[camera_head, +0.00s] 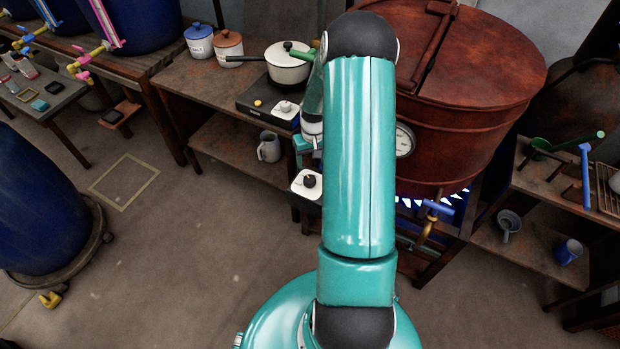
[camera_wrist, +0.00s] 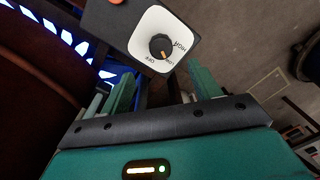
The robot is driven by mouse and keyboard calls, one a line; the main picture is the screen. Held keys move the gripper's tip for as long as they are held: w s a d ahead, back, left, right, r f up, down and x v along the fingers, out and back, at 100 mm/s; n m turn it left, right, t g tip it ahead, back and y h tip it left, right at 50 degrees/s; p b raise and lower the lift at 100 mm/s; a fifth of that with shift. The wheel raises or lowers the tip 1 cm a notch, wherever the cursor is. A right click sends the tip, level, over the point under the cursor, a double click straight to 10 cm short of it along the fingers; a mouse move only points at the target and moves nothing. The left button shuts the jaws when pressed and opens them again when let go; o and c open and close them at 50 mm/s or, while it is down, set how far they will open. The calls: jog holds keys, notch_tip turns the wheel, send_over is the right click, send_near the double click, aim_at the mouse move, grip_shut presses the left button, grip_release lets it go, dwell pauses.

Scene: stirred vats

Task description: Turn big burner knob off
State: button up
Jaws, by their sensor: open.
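The big burner knob is a round black knob (camera_head: 309,181) on a white plate, below the red-brown vat's left side. In the wrist view, the knob (camera_wrist: 161,46) faces me with OFF, LOW and HIGH printed around it.
A grey mug (camera_head: 268,147) sits on the shelf below. A rack with a blue cup (camera_head: 568,251) is at right.

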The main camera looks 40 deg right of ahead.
aim_at(310, 179)
jog(key=f, duration=1)
jog(key=shift+w+a+f, duration=0.1)
jog(key=shift+a+f, duration=0.1)
jog(key=shift+f, duration=0.2)
jog(key=c, duration=1)
